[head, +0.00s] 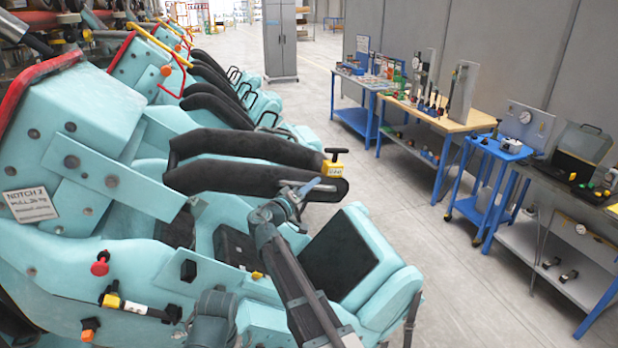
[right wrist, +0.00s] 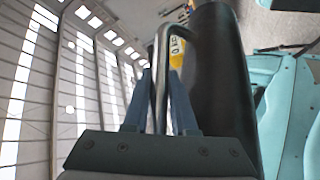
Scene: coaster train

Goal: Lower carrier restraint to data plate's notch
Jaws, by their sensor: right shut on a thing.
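The data plate (head: 30,205) is a pale label on the side of the teal carrier at left and reads "NOTCH 2", with a pull value in kg below. The carrier restraint (head: 250,143) is a black padded lap bar that reaches out over the near seat, roughly level. My right gripper (head: 308,188) is at its outer end. In the right wrist view, the gripper's blue fingers are shut on the restraint's metal grab handle (right wrist: 160,85), beside the black padding (right wrist: 218,80). A yellow gauge (head: 333,169) with a black T-handle sits at the restraint's end. My left gripper is out of view.
The near seat's black pad (head: 345,255) lies below the restraint. Red (head: 100,263) and yellow-and-black (head: 112,299) fittings sit on the carrier's side. More cars with black restraints stand behind. Workbenches (head: 450,120) line the right wall, with clear floor (head: 420,225) between.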

